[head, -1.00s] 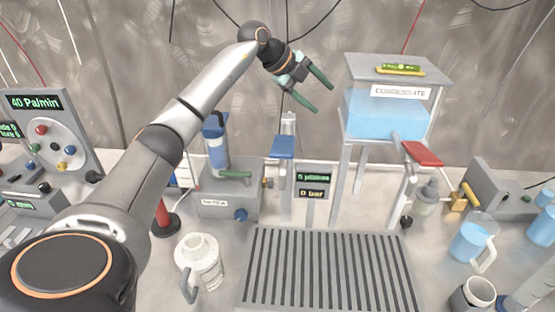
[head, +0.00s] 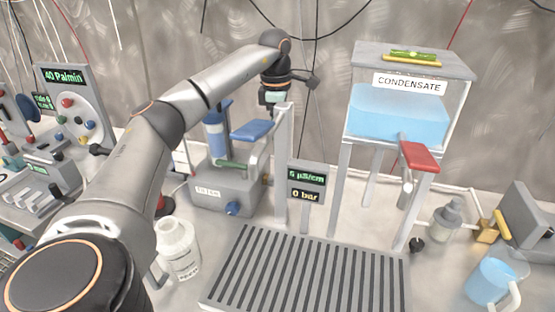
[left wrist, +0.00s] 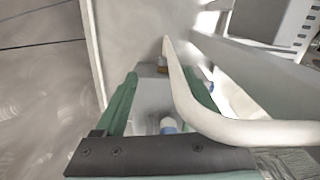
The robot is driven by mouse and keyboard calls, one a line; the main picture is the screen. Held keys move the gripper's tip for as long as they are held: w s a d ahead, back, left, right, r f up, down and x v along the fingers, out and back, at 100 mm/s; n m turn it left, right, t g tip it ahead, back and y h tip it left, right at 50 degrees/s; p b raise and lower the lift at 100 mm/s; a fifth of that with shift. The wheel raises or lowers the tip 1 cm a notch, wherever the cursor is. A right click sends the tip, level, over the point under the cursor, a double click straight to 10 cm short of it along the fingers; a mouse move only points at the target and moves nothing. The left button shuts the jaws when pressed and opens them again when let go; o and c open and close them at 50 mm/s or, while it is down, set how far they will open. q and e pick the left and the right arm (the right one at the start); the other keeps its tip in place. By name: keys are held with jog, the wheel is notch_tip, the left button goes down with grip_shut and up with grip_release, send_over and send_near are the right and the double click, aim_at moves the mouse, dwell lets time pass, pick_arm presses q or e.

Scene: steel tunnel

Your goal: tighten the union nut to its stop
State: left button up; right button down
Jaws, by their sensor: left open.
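My left gripper (head: 274,104) points down behind the blue lever (head: 250,130) and its pale post; its fingers are mostly hidden in the head view. In the left wrist view my left gripper (left wrist: 168,82) shows two green fingers, open and apart. A pale curved pipe or bar (left wrist: 190,105) crosses in front of the right finger. I cannot pick out the union nut in the head view. My right gripper is out of view.
The grey pump unit (head: 221,199) with its blue cylinder stands left of the post. A condensate tank (head: 398,118) with a red lever (head: 419,157) stands right. The display (head: 306,184) reads 0 bar. A slatted drain grate (head: 310,275) lies in front, clear. A white jug (head: 178,250) stands left.

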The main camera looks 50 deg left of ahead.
aim_at(272, 181)
pick_arm(q)
jog(key=shift+m+g, duration=0.3)
jog(key=shift+m, duration=0.6)
jog(key=f, duration=0.4)
jog(key=s+f+b, duration=0.1)
jog(key=f, duration=0.8)
jog(key=shift+s+a+b, duration=0.15)
jog(key=shift+a+b, duration=0.05)
jog(key=shift+b, duration=0.1)
grip_shut()
